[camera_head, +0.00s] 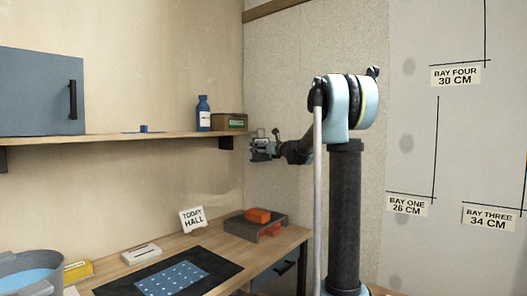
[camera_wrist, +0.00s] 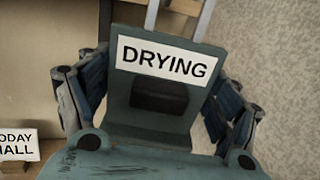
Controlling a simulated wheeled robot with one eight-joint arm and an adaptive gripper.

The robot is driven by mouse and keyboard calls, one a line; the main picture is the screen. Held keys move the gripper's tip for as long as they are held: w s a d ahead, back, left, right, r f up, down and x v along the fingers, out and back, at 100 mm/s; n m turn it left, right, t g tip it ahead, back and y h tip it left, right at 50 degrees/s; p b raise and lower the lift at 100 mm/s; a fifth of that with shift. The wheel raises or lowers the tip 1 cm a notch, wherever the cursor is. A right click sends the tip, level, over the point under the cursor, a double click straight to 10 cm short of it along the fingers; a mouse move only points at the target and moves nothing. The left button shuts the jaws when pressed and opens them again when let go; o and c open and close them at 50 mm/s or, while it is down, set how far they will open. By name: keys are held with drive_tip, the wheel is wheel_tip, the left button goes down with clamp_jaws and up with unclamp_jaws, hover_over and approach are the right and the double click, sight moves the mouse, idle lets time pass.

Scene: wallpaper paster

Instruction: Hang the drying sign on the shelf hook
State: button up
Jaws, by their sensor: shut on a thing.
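The drying sign shows in the wrist view as a white label reading DRYING (camera_wrist: 164,62) on a dark teal plate, with a pale grey frame or loop rising from its top. My gripper (camera_wrist: 155,92) is shut on the sign, with a finger on each side of it. In the head view my gripper (camera_head: 264,150) is near the right end of the wooden shelf (camera_head: 100,139), slightly below shelf height. The sign is small and hard to make out there. I cannot clearly pick out the shelf hook in either view.
On the shelf are a blue bottle (camera_head: 203,113), a dark box (camera_head: 229,122) and a blue cabinet (camera_head: 40,90). The bench below holds a TODAY HALL card (camera_head: 192,219), a tray with an orange block (camera_head: 258,215), a dark mat (camera_head: 118,288) and a basin (camera_head: 30,277).

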drive_tip(key=shift+w+a+f, duration=0.3)
drive_tip(key=shift+w+a, duration=0.6)
drive_tip(key=shift+a, duration=0.1)
drive_tip(key=shift+w+a+f, duration=0.25)
drive_tip(key=shift+w+a, duration=0.6)
drive_tip(key=shift+a, duration=0.15)
drive_tip(key=o, duration=1.1)
drive_tip(key=shift+c, duration=0.2)
drive_tip(key=shift+f, duration=0.1)
